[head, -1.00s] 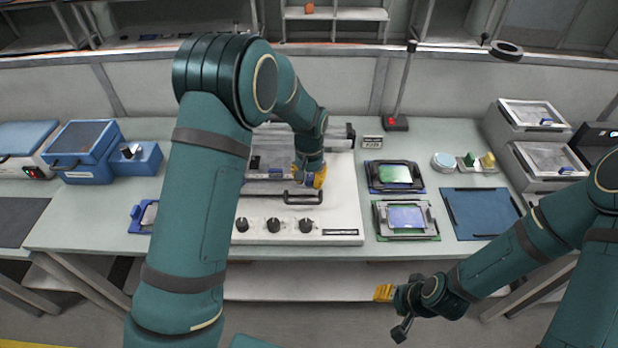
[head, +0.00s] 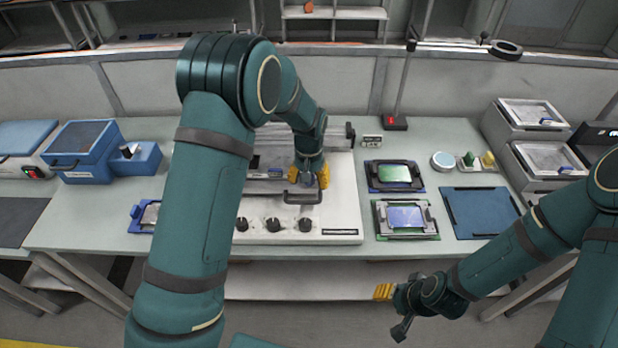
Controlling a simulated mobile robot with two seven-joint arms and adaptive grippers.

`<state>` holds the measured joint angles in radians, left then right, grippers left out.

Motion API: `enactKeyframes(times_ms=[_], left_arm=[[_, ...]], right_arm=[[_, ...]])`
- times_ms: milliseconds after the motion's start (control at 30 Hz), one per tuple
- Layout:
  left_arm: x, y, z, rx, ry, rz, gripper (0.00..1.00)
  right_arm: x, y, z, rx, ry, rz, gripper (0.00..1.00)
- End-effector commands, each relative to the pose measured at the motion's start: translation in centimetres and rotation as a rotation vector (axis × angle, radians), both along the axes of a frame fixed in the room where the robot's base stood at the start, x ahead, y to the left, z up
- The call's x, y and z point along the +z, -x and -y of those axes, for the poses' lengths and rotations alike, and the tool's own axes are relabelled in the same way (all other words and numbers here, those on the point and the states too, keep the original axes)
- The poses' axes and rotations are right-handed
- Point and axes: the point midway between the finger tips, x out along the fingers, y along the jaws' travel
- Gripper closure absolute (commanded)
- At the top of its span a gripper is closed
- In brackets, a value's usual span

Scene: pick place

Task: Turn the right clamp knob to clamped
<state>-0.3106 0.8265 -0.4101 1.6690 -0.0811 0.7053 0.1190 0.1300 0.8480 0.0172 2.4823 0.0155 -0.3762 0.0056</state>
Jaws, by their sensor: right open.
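A white machine (head: 340,215) stands on the middle of the bench. Three black knobs show on its front panel: a left one (head: 242,224), a middle one (head: 273,224) and a right one (head: 305,225). No label on the knobs can be read. My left gripper (head: 309,178), with yellow fingertips, is over the machine's top, just behind a dark handle (head: 303,198); whether it touches anything or is open cannot be told. My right gripper (head: 383,292) is open and empty in front of the bench, low and right of the machine.
Two framed boards, one green (head: 396,174) and one blue (head: 405,217), lie right of the machine, with a blue mat (head: 480,213) beyond. A blue box (head: 85,150) stands at left. My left upper arm hides the machine's left part. A lamp base (head: 395,122) stands behind.

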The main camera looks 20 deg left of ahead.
Motion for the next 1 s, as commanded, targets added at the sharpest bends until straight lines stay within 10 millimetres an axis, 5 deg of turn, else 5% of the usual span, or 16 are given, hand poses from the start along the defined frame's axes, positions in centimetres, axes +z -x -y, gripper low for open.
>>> enactKeyframes(times_ms=[367,1000], left_arm=[[0.6,-0.2,0.0,-0.001,0.001,0.007,0.39],[11.3,-0.2,0.0,-0.001,0.001,0.007,0.39]], right_arm=[[0.0,0.0,0.0,0.0,0.0,0.0,0.53],[0.0,0.0,0.0,0.0,0.0,0.0,0.53]])
